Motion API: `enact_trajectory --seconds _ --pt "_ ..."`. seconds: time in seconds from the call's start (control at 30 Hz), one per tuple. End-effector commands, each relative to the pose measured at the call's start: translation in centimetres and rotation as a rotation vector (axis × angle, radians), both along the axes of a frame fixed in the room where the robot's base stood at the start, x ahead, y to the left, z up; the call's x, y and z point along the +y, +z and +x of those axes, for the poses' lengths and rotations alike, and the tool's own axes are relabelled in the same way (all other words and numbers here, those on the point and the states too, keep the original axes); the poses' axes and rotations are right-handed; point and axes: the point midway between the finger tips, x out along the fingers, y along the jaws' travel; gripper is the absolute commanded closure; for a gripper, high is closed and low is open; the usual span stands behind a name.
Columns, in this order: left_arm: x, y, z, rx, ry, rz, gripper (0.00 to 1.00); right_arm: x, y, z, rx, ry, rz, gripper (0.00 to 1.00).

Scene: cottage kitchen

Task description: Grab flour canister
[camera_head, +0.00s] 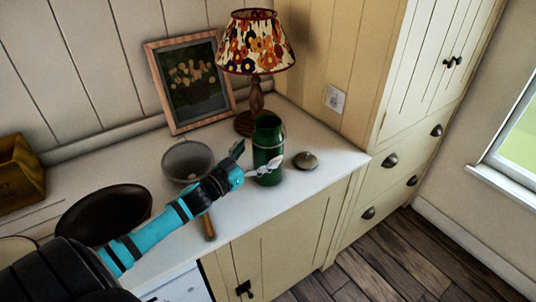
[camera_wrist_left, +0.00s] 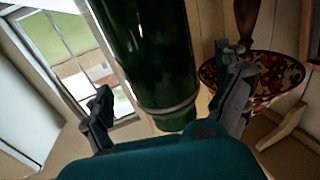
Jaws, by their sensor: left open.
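The flour canister is a dark green cylinder (camera_head: 268,142) standing upright on the white counter, near its front right. In the left wrist view the canister (camera_wrist_left: 152,50) fills the upper middle, between the spread fingers of my left gripper (camera_wrist_left: 170,85). I cannot tell whether a finger touches it. My right gripper is not in view.
A lamp with a flowered shade (camera_head: 256,45) and a framed picture (camera_head: 190,82) stand behind. A sieve-like bowl (camera_head: 187,160) and a dark pan (camera_head: 85,218) lie to the left. A wooden box (camera_head: 18,168) is far left. A tall cabinet (camera_head: 425,75) stands on the right.

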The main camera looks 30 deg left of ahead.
Motion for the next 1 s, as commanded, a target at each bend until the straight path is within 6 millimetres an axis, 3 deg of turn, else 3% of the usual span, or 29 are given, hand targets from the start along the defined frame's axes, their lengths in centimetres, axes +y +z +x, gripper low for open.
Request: enact_trajectory --seconds 0.3,0.63,1.0 --pt "-0.8 0.7 4.3 -0.003 0.002 -0.002 0.0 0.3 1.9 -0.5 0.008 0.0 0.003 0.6" --pt "-0.9 0.5 4.9 -0.001 0.0 -0.002 0.01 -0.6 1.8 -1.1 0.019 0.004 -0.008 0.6" --pt "-0.9 0.5 4.9 -0.001 0.0 -0.001 0.5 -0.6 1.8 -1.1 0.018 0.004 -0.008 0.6"
